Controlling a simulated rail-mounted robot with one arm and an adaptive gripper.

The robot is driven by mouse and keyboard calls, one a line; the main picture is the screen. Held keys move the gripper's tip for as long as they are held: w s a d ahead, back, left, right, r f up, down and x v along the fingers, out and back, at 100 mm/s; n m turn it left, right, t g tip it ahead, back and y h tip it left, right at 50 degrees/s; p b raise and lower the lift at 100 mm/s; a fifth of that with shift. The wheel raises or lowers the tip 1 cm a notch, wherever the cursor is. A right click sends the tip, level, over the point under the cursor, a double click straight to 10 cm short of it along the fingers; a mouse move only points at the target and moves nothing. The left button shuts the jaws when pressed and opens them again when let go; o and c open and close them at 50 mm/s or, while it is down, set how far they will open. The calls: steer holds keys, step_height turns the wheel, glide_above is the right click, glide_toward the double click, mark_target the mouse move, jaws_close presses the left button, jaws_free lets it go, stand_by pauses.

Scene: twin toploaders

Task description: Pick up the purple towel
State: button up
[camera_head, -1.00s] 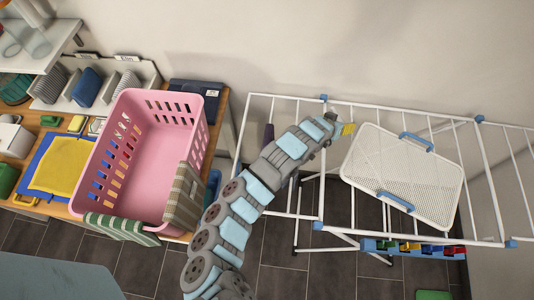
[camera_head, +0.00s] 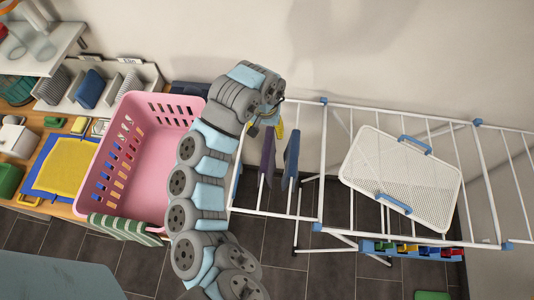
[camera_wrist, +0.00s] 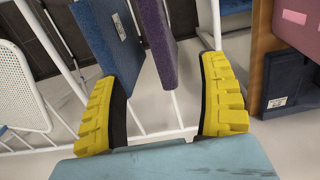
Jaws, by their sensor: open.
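The purple towel (camera_head: 267,152) hangs over a rail at the left end of the white drying rack. It also shows in the wrist view (camera_wrist: 157,35), top centre, hanging between and beyond my fingertips. A blue towel (camera_head: 291,155) hangs just right of it in the head view and left of it in the wrist view (camera_wrist: 107,40), near my left finger. My gripper (camera_wrist: 160,75) is open, its yellow-padded fingers wide apart with nothing held. In the head view, my gripper (camera_head: 268,118) is above the towels, partly hidden by my arm.
My arm passes beside the basket.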

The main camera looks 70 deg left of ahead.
mark_target(266, 149)
step_height(266, 149, down, 10)
steer(key=shift+f, duration=0.2)
steer(key=shift+w+f, duration=0.15)
steer(key=shift+f, duration=1.5)
steer(key=shift+w+f, duration=0.1)
steer(key=shift+f, duration=1.5)
jaws_close()
